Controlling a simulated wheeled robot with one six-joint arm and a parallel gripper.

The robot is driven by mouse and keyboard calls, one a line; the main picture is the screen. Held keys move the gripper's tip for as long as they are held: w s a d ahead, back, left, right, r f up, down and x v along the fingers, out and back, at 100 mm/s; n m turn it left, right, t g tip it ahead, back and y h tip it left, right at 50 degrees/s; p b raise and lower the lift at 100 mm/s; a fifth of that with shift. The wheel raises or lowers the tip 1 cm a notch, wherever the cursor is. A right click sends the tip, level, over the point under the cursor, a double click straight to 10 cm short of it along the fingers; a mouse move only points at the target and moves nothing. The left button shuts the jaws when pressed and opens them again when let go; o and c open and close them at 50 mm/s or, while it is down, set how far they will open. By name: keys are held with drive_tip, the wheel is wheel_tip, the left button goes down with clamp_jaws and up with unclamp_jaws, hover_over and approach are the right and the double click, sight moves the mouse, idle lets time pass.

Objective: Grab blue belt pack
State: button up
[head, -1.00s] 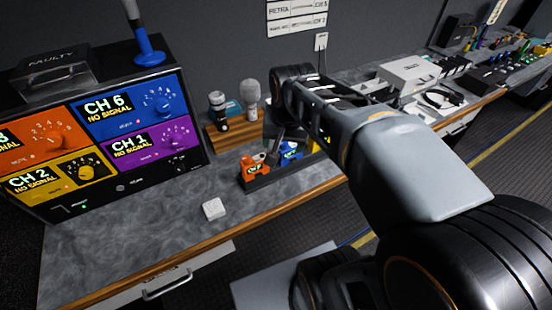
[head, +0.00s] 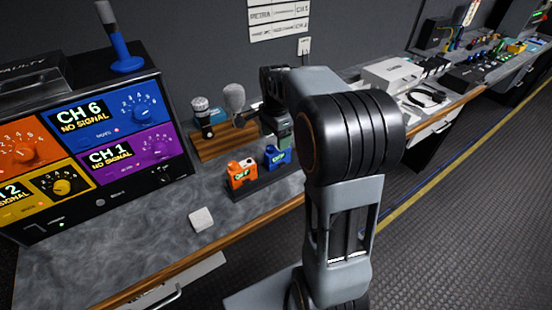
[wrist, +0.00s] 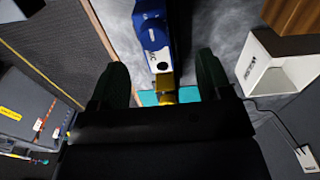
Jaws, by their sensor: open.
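The blue belt pack (head: 277,157) stands in a dark holder (head: 262,187) on the grey counter, right of the orange belt pack (head: 241,174). My gripper (head: 277,128) is just above and behind the blue pack in the head view, its fingers hard to make out there. In the wrist view, my gripper (wrist: 162,64) is open, with two dark fingers spread apart. The blue pack (wrist: 152,30) shows ahead of and between the fingers, slightly nearer the left one. I cannot tell whether either finger touches it. A yellow piece and a teal patch show below it.
A wooden stand (head: 222,144) with microphones is behind the packs. The channel monitor rack (head: 110,140) stands at the left, and a small white block (head: 201,219) lies on the counter. A white box (head: 393,74) and headset (head: 427,96) are at the right.

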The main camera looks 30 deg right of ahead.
sight(278, 156)
drive_tip(key=shift+s+d+f, duration=0.1)
drive_tip(key=shift+f, duration=2.85)
drive_tip(key=shift+c, duration=0.2)
drive_tip(key=c, duration=1.1)
